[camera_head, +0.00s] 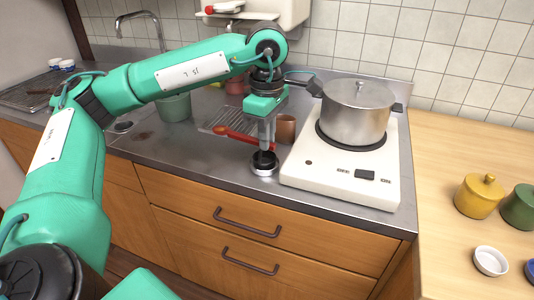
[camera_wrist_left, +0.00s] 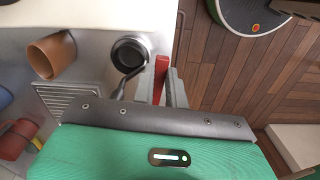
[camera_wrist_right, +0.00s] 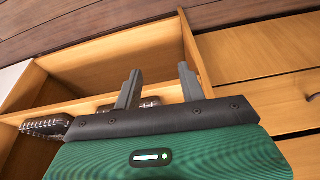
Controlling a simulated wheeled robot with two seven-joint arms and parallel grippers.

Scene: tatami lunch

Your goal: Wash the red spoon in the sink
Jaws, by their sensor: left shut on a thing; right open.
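The red spoon (camera_head: 232,134) is held by my left gripper (camera_head: 265,148) above the steel counter, left of the white stove. In the head view its long red part reaches out to the left of the fingers. In the left wrist view, the spoon (camera_wrist_left: 161,68) shows as a red strip between the shut fingers of my left gripper (camera_wrist_left: 163,85). The sink area with its curved faucet (camera_head: 140,16) is at the back left, partly hidden by my left arm. My right gripper (camera_wrist_right: 158,85) is open and empty in its wrist view, over an open wooden compartment.
A small round black dish or ladle (camera_wrist_left: 130,54) is close by the left fingers. A brown cup (camera_head: 286,129) stands behind them. A steel pot (camera_head: 357,112) is on the stove (camera_head: 340,182). A green container (camera_head: 174,107) stands towards the sink. The front-left counter is clear.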

